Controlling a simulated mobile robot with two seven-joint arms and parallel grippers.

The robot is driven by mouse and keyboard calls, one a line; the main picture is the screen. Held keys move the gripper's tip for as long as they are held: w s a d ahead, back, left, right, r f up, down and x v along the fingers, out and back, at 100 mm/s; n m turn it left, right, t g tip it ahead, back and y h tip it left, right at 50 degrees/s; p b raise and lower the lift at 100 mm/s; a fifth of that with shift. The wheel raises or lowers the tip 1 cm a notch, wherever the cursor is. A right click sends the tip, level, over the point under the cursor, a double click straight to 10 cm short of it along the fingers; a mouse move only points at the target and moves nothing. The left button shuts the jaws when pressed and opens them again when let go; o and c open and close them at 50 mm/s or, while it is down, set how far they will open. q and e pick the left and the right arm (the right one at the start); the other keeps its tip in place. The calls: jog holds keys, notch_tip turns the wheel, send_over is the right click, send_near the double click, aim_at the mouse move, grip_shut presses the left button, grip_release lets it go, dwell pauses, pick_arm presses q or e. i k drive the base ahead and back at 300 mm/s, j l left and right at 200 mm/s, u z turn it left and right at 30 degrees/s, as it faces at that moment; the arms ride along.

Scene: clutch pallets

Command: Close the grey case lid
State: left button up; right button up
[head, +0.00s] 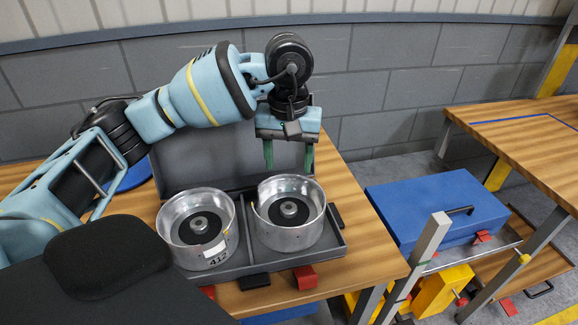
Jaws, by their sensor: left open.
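The grey case (237,262) sits open on the wooden table, its tray facing up. Its grey lid (205,152) stands raised along the back edge. Two round metal clutch housings sit side by side in the tray: the left one (186,206), with a white label, and the right one (310,228). My left gripper (289,156) points down with its green fingers apart and empty. It is in front of the lid's right part and above the back of the right housing in the picture; I cannot tell whether it touches the lid. My right gripper is not in view.
Red latches (305,277) and a black handle (255,281) are at the case's front. A blue round object (130,177) lies behind the lid's left end. A blue case (437,212) stands lower at the right, beside another wooden table (520,140). A grey wall is behind.

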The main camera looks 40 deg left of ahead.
aim_at(229, 157)
jog(key=u, duration=1.5)
jog(key=k, duration=0.5)
